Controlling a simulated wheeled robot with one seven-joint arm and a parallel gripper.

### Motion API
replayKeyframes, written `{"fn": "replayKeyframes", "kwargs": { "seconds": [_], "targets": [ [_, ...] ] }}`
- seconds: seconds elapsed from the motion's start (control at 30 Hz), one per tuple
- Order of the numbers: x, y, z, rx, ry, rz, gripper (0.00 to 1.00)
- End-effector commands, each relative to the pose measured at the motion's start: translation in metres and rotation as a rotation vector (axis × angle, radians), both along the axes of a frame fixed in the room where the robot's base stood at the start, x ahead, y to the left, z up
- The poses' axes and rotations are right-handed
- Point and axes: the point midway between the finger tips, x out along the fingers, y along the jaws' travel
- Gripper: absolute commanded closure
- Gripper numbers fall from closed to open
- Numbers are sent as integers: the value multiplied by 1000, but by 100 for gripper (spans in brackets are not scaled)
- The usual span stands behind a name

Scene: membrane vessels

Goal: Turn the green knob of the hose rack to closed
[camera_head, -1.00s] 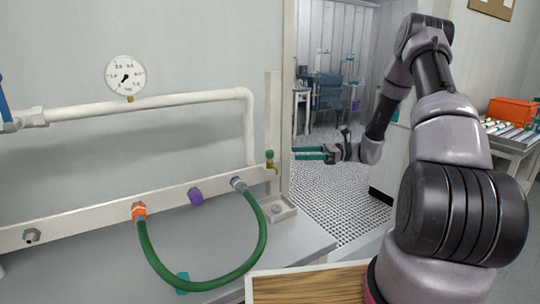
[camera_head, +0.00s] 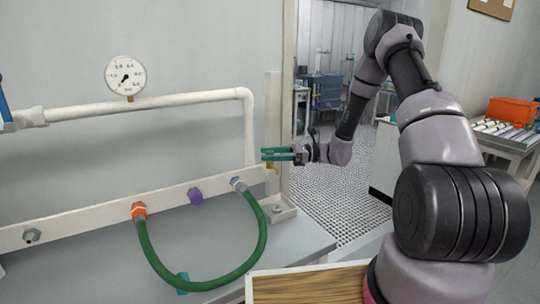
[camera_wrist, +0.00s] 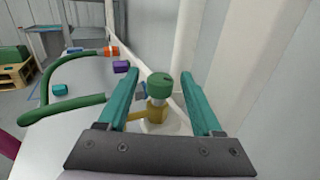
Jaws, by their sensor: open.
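The green knob (camera_wrist: 160,86) sits on top of a brass tap at the right end of the hose rack (camera_head: 105,212). In the wrist view the knob and the brass body (camera_wrist: 155,112) stand between the two teal fingers of my gripper (camera_wrist: 164,90). A gap shows on each side of the knob, so the fingers do not appear to touch it. In the head view my gripper (camera_head: 278,154) is at the rack's right end, and its fingers hide the knob. My gripper is open.
A green hose (camera_head: 232,276) loops from the orange fitting (camera_head: 139,211) to the grey fitting (camera_head: 238,184). A purple fitting (camera_head: 195,196) sits between them. A white pipe (camera_head: 150,103) with a gauge (camera_head: 125,75) runs above. A white upright (camera_head: 273,120) stands close behind my gripper.

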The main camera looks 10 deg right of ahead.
Motion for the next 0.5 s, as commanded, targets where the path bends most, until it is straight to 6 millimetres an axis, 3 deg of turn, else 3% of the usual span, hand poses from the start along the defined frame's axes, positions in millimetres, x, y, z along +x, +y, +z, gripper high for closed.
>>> {"fn": "replayKeyframes", "kwargs": {
  "seconds": [0.03,0.07,0.2,0.23,0.5],
  "targets": [
    [0,0,0,0,0,0,33],
    [0,0,0,0,0,0,41],
    [0,0,0,0,0,0,94],
    [0,0,0,0,0,0,100],
    [0,0,0,1,1,-18,100]
  ]
}}
